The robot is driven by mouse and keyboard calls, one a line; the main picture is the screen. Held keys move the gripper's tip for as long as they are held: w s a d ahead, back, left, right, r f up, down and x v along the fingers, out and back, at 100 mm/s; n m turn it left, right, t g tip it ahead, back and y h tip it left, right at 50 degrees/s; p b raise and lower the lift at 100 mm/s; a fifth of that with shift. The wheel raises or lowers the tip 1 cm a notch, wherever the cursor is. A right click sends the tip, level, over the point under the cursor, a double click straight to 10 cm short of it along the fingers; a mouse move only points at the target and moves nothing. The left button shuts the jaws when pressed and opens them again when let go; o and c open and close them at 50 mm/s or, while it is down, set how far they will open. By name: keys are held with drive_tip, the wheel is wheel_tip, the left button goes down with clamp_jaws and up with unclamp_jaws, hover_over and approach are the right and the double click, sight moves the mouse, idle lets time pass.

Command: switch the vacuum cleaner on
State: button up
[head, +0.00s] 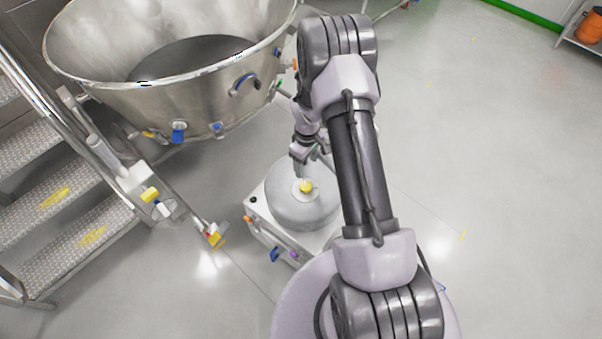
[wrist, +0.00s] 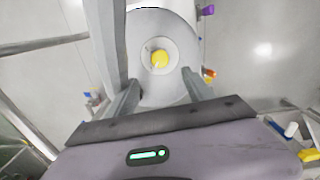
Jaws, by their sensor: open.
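The vacuum cleaner appears to be the low white unit with a round grey top (head: 290,208) in the middle of the head view. A yellow knob (head: 306,187) sits on a pale disc on this top. In the wrist view, the yellow knob (wrist: 160,59) shows beyond and between my fingers, over the grey top (wrist: 160,93). My gripper (head: 309,158) is open and empty, pointing down above the unit's far side. It also shows in the wrist view (wrist: 162,82). A small dark button (head: 253,200) is on the unit's left corner. My arm hides the unit's right side.
A large steel bowl (head: 100,95) stands at upper left, close to my gripper. Metal steps (head: 50,190) with a rail are at the left. The floor (head: 480,150) to the right is clear. An orange container (head: 590,28) is on a far shelf.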

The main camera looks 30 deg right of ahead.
sight(306, 185)
wheel_tip(306, 185, down, 13)
drive_tip(key=b, duration=0.3)
drive_tip(key=shift+w, duration=0.1)
clamp_jaws()
